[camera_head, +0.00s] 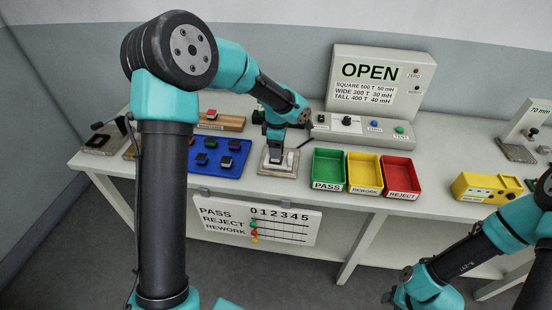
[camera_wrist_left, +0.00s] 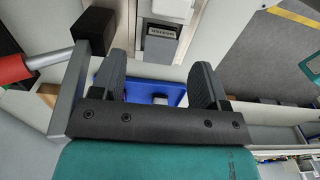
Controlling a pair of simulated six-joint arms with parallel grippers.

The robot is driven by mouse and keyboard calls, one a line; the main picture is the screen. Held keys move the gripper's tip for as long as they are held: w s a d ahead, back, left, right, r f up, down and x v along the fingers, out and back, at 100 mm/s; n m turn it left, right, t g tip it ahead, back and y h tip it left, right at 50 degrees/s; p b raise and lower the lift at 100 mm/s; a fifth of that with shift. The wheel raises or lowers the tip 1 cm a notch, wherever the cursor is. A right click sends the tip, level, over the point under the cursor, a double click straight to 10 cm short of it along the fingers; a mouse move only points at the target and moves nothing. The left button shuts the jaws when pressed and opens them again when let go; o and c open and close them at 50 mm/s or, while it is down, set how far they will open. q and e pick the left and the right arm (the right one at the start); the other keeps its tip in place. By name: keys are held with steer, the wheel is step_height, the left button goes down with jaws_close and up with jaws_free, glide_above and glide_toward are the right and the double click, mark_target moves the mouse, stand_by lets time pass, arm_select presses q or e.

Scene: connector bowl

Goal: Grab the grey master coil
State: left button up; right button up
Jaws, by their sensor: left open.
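My left gripper (camera_head: 274,155) points down at the small beige fixture (camera_head: 264,168) left of the green bin. In the left wrist view my left gripper (camera_wrist_left: 158,66) has its two dark fingers well apart, with nothing held between them. In the left wrist view a grey block (camera_wrist_left: 160,50) with a labelled plate lies beyond the fingers. My right gripper is outside the picture.
A blue tray (camera_head: 238,170) with several dark coils is left of the fixture. Green (camera_head: 328,155), yellow (camera_head: 364,158) and red (camera_head: 401,160) bins stand to its right. The meter (camera_head: 376,82) reads OPEN. A yellow device (camera_head: 487,187) is farther right. A red handle (camera_wrist_left: 14,69) shows in the wrist view.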

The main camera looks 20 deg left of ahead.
arm_select(q)
step_height(320, 180, down, 5)
steer(key=shift+r, duration=0.1)
steer(key=shift+c, duration=0.5)
steer(key=c, duration=0.9)
